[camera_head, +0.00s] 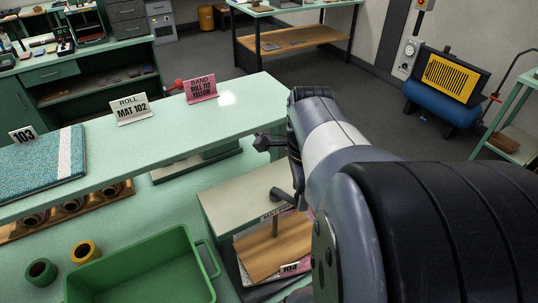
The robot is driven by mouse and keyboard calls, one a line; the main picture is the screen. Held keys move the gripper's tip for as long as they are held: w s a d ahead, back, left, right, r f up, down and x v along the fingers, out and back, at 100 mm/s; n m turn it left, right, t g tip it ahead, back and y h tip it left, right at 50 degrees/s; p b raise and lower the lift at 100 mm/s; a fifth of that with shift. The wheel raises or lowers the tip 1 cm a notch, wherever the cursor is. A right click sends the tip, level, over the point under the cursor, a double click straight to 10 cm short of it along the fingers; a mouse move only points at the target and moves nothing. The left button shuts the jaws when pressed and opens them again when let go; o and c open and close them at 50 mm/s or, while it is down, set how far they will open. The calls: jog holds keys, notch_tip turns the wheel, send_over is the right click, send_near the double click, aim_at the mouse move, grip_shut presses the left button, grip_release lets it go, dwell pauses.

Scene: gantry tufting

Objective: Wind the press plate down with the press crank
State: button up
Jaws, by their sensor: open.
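The press stands at the centre, with a pale beam (240,193) over a wooden press plate (258,255). The dark press crank (281,195) sits at the beam's front right, partly hidden by my arm. A dark upright rod runs from it down to the plate. Below the plate lie mats with a card reading 104. My gripper (264,143) shows as a small dark shape left of my wrist, above and behind the crank. It is open and apart from the crank; my wrist hides part of it.
A green tray (140,268) stands left of the press, beside a green ring (41,271) and a yellow ring (85,252). A raised pale green shelf (170,140) behind holds a teal mat (45,165) and sign cards. My arm covers the right side.

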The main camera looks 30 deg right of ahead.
notch_tip(320, 180, up, 11)
jog(key=b, duration=0.1)
dwell(0.5)
jog(key=shift+f, duration=0.15)
notch_tip(320, 180, down, 10)
jog(key=shift+f+p, duration=0.2)
jog(key=shift+p, duration=0.3)
jog(key=shift+f, duration=0.25)
jog(key=shift+r, duration=0.2)
